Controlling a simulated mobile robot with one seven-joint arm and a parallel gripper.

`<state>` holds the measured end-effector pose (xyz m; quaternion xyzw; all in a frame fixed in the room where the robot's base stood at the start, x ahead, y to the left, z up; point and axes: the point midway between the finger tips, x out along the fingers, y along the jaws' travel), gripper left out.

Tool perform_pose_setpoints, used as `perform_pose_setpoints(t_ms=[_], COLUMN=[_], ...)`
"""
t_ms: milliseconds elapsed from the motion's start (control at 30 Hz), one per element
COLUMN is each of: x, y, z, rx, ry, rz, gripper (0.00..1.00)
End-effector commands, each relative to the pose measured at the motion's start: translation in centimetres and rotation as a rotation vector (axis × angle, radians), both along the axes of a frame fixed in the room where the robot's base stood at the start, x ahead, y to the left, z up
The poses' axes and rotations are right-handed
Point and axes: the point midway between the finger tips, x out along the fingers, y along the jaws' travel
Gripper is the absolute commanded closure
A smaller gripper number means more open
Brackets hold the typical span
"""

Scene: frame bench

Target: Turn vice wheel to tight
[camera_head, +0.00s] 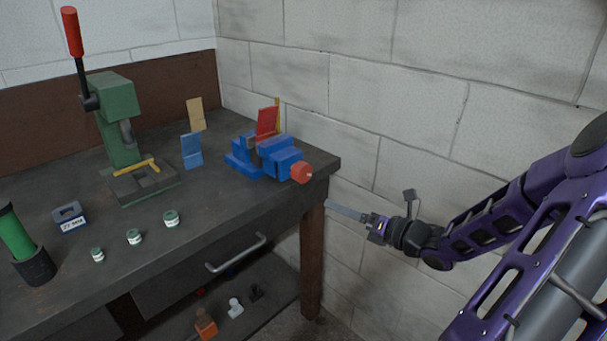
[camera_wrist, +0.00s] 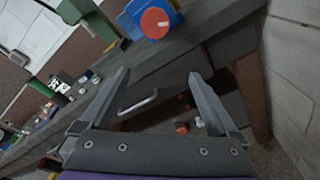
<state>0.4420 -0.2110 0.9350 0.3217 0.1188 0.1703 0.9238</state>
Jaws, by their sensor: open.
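The blue vice (camera_head: 262,156) sits at the right end of the dark bench, with a red plate (camera_head: 267,122) standing in its jaws. Its red wheel (camera_head: 301,172) faces the front right corner of the bench. In the wrist view the red wheel (camera_wrist: 155,22) shows at the top, in front of the blue vice body (camera_wrist: 135,12). My gripper (camera_head: 332,208) is off the right end of the bench, lower than the wheel and apart from it. In the wrist view my gripper (camera_wrist: 158,82) has its two fingers wide apart with nothing between them.
A green press (camera_head: 112,125) with a red-tipped lever stands at the back left. Several small jars (camera_head: 134,236) and a green cylinder (camera_head: 16,235) are on the bench (camera_head: 225,215). A drawer handle (camera_head: 236,254) sticks out below the front edge. A block wall (camera_head: 400,110) is close behind my arm.

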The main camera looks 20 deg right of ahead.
Motion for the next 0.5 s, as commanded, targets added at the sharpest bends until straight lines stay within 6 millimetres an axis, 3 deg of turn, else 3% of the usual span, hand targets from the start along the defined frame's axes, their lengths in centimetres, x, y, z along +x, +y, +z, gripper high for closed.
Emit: perform_pose_setpoints(t_ms=[267,500], x=[-2.0,-0.2], y=[-1.6,-0.9], z=[2.7,2.9], rx=[-0.107,-0.116], ry=[-0.157,-0.168], rz=[-0.044,-0.043], gripper=[0.04,0.04])
